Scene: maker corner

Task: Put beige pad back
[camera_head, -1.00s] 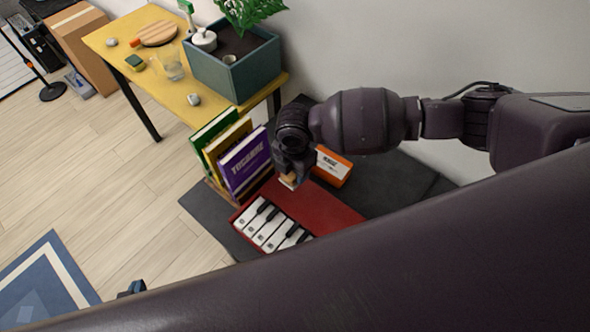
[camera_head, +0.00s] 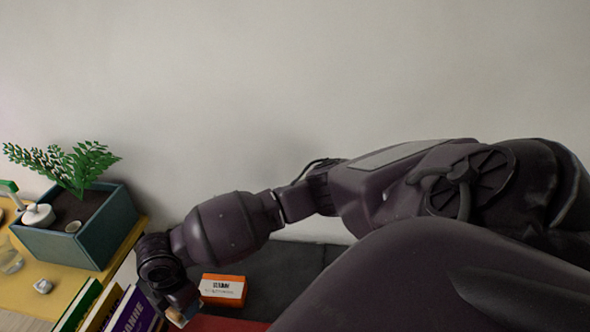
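My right gripper (camera_head: 180,308) comes in from the right on its dark arm and points down at the lower left. A small beige pad (camera_head: 176,316) shows at its fingertips, and the gripper appears shut on it. The pad is mostly hidden by the fingers and cut close to the bottom edge. The gripper is just right of the books and left of an orange and white box (camera_head: 222,290). My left gripper is not in view.
A strip of the red toy piano (camera_head: 225,324) shows at the bottom edge. Upright books (camera_head: 130,312) stand at the lower left. A yellow table (camera_head: 30,295) holds a teal planter (camera_head: 85,245) and a small grey item (camera_head: 43,286). The dark surface (camera_head: 275,262) behind the box is clear.

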